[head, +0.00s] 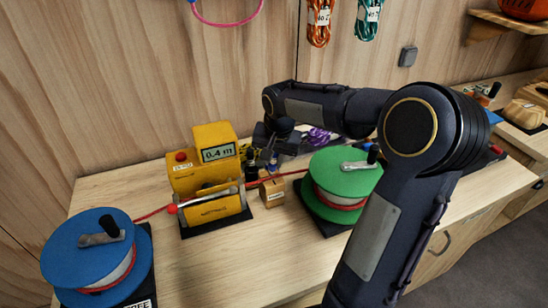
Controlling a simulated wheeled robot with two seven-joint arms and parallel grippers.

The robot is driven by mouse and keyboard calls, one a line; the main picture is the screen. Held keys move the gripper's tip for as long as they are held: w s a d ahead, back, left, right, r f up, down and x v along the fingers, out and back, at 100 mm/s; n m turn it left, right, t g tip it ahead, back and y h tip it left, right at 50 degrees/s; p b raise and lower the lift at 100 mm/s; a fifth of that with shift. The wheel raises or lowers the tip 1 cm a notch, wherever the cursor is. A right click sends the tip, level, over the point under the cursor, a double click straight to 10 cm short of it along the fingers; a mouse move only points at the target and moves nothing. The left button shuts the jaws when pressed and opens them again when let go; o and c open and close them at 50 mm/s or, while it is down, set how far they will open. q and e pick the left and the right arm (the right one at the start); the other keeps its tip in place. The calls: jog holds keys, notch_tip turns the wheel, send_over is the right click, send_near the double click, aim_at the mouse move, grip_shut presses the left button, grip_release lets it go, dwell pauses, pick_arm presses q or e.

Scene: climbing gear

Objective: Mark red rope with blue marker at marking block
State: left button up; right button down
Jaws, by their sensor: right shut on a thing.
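The red rope (154,213) runs from the blue reel (70,255) through the yellow meter (201,176), then past the small wooden marking block (271,194) to the green reel (331,178). My right gripper (271,150) is above and just behind the block. It is shut on a slim marker with a blue part (273,163), held roughly upright close over the rope. The gripper's fingers are small and dark, so I cannot tell whether the tip touches the rope. My left gripper is not in view.
The meter's display reads 0.4 m. My right arm crosses above the green reel and hides the bench's right part. A purple rope bundle (319,136) lies behind. Rope coils (319,22) hang on the wall. The front of the bench (215,268) is clear.

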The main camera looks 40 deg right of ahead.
jog(key=shift+f+b, duration=0.35)
jog(key=shift+f, duration=0.15)
jog(key=shift+r, duration=0.1)
dwell(0.9)
jog(key=shift+w+d+r+p+v, duration=0.1)
jog(key=shift+w+p+v, duration=0.2)
jog(key=shift+p+v, duration=0.9)
jog(key=shift+w+d+r+p+v, duration=0.1)
jog(key=shift+w+p+v, duration=0.2)
jog(key=shift+p+v, duration=0.85)
jog(key=shift+w+d+p+v, duration=0.1)
jog(key=shift+w+p+v, duration=0.15)
jog(key=shift+p+v, duration=0.95)
jog(key=shift+r+b, duration=0.3)
jog(key=shift+b, duration=0.05)
jog(key=shift+s+f, duration=0.1)
